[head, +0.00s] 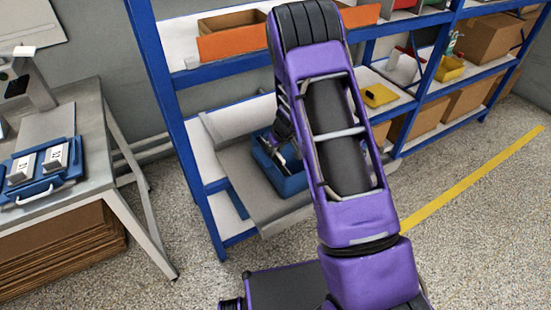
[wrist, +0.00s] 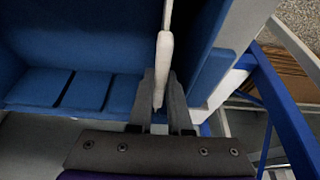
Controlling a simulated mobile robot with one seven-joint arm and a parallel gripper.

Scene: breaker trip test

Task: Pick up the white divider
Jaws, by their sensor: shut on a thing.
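The white divider (wrist: 164,62) shows edge-on in the wrist view as a thin pale strip running up from between my fingers. My gripper (wrist: 162,92) is shut on it, with one dark finger on each side. The blue bin (wrist: 75,38) lies below and around the divider; I cannot tell whether the divider still touches it. In the head view my gripper (head: 283,150) is low over the blue bin (head: 290,185), on a shelf board of the blue rack. My purple arm hides part of the bin, and the divider is not clear there.
Blue rack uprights (head: 170,110) and an upper shelf with an orange-fronted box (head: 232,42) stand close around the arm. A yellow bin (head: 379,95) sits to the right. A workbench (head: 95,150) with a blue tray (head: 42,172) is at left; floor between is clear.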

